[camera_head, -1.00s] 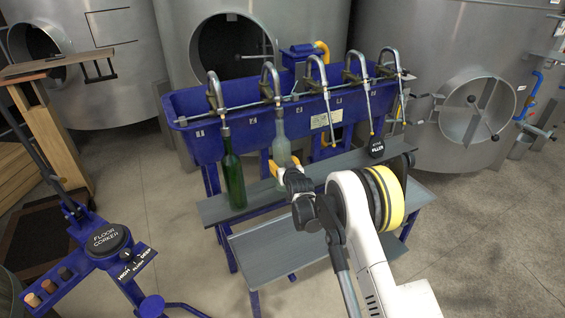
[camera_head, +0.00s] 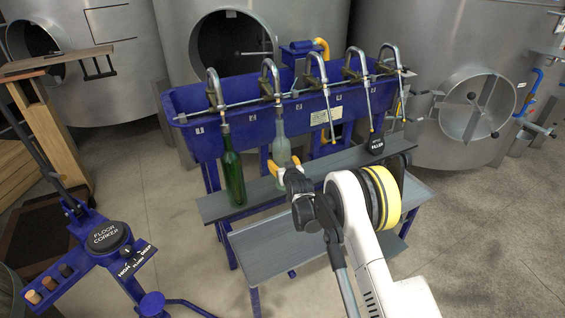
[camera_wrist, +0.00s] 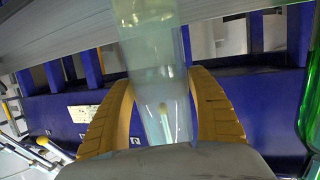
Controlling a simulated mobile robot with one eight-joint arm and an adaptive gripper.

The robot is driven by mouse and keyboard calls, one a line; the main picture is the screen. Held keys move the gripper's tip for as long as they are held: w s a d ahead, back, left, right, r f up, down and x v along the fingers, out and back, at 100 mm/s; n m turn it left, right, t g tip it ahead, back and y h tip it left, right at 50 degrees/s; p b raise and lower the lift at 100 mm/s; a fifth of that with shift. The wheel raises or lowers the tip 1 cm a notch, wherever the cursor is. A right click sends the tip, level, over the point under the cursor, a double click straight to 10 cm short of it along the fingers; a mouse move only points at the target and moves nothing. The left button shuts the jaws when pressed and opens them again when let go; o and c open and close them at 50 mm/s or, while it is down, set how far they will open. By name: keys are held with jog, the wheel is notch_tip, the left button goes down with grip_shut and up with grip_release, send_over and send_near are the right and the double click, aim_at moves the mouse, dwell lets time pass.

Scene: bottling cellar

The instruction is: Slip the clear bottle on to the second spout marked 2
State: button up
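The clear bottle (camera_head: 280,148) is upright under the second spout (camera_head: 270,78), marked 2, with its neck at the spout's lower end.
A green bottle (camera_head: 233,172) stands under the first spout, close to the left. Three further spouts hang free to the right. A black round FILLER sign (camera_head: 376,145) is at the right of the bench. A blue floor corker (camera_head: 107,238) stands at front left.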

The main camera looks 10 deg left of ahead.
jog(key=shift+o, duration=1.3)
jog(key=v, duration=1.2)
jog(key=s+d+r+m+g+h, duration=0.1)
jog(key=s+d+r+g+h, duration=0.1)
jog(key=s+d+r, duration=0.7)
jog(key=s+d+r+m+g+h, duration=0.1)
jog(key=s+d+r, duration=0.55)
jog(key=r, duration=0.35)
jog(key=s+d+g, duration=0.1)
jog(key=s+d, duration=0.2)
jog(key=s, duration=0.6)
jog(key=s+d+f+m+g+h, duration=0.1)
jog(key=s+d, duration=0.2)
jog(key=s, duration=0.6)
jog(key=s+d+m+g, duration=0.1)
jog(key=s+d+g, duration=0.1)
jog(key=s, duration=0.7)
jog(key=shift+d+f+h, duration=0.25)
jog(key=shift+d+h, duration=0.15)
jog(key=shift+d, duration=0.2)
